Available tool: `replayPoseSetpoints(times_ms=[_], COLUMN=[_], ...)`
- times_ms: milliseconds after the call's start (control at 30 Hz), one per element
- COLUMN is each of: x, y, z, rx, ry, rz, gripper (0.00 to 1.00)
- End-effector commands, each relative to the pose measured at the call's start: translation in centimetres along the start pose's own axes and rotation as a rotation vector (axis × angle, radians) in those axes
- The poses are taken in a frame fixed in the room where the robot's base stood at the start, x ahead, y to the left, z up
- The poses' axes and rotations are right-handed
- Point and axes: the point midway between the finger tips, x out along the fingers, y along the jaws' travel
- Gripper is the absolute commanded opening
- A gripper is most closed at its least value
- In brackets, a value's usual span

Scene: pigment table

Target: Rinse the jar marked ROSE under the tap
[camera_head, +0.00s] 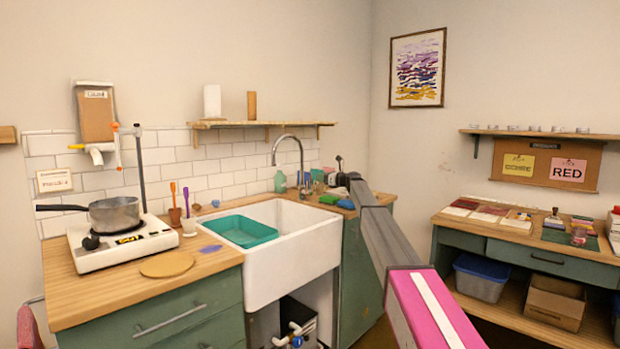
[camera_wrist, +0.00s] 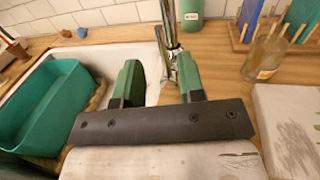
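No jar lettering reading ROSE can be made out in either view. A pinkish jar (camera_head: 578,237) is on the right-hand bench, too small to read. The chrome tap (camera_head: 290,138) arches over the white sink (camera_head: 290,262); its base also shows in the wrist view (camera_wrist: 168,24). My gripper (camera_wrist: 160,68) has its two green fingers apart with nothing seen between them. It is over the sink's right rim, close to the tap.
A teal tub (camera_head: 240,231) sits in the sink's left part. A hot plate (camera_head: 122,240) with a saucepan (camera_head: 114,213) stands on the left counter. In the wrist view, a wooden rack (camera_wrist: 285,30) stands behind the glass jar and a pale board (camera_wrist: 293,125) lies in front.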

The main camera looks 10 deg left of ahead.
Motion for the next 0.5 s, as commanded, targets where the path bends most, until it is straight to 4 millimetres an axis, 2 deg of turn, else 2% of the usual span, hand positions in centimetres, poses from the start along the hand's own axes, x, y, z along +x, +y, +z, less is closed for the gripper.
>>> replayPoseSetpoints(times_ms=[100,300,500], x=[2.4,5.7,7.0], y=[-0.2,-0.2,-0.1], z=[0.0,0.0,0.0], rx=[0.0,0.0,0.0], ry=[0.0,0.0,0.0], rz=[0.001,0.0,0.0], gripper=[0.36,0.36,0.36])
